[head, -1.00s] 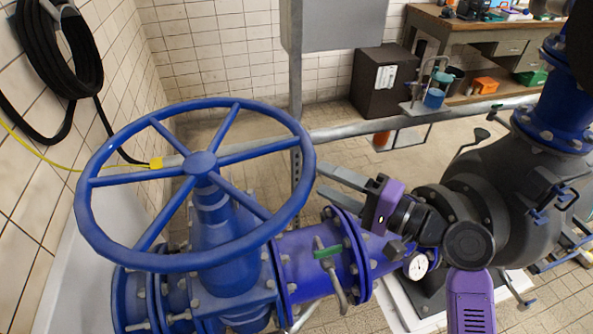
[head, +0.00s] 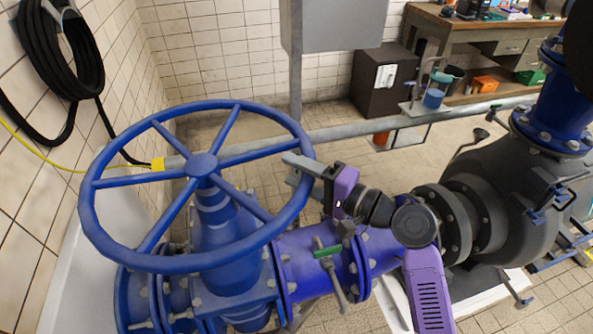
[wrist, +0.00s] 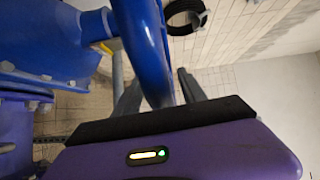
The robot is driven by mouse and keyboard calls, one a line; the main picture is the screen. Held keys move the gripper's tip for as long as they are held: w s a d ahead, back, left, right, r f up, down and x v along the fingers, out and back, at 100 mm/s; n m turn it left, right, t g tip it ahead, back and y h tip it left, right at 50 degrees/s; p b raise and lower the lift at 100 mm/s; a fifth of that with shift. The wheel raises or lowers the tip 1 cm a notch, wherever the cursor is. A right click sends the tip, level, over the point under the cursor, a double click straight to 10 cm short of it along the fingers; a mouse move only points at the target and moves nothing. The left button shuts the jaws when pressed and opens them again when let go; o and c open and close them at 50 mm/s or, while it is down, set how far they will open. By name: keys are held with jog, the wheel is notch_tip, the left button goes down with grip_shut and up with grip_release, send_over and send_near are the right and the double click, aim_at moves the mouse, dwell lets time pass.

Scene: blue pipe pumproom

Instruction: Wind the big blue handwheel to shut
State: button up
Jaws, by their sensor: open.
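The big blue handwheel (head: 199,264) sits on top of the blue valve (head: 220,225) at the left of the head view, its rim and several spokes all showing. My gripper (head: 290,170) is at the right side of the rim, with its fingers pointing left. In the wrist view the handwheel rim (wrist: 143,50) passes between the two grey fingers of my gripper (wrist: 158,88). The fingers are apart and open around the rim. I cannot tell whether either finger touches it.
A grey horizontal pipe (head: 350,130) runs behind the wheel, with an upright grey post (head: 296,85) near it. A small lever with a green part (head: 328,251) sits on the blue pipe below my gripper. A black hose coil (head: 60,65) hangs on the left wall.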

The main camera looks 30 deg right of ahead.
grip_shut()
dwell(1.3)
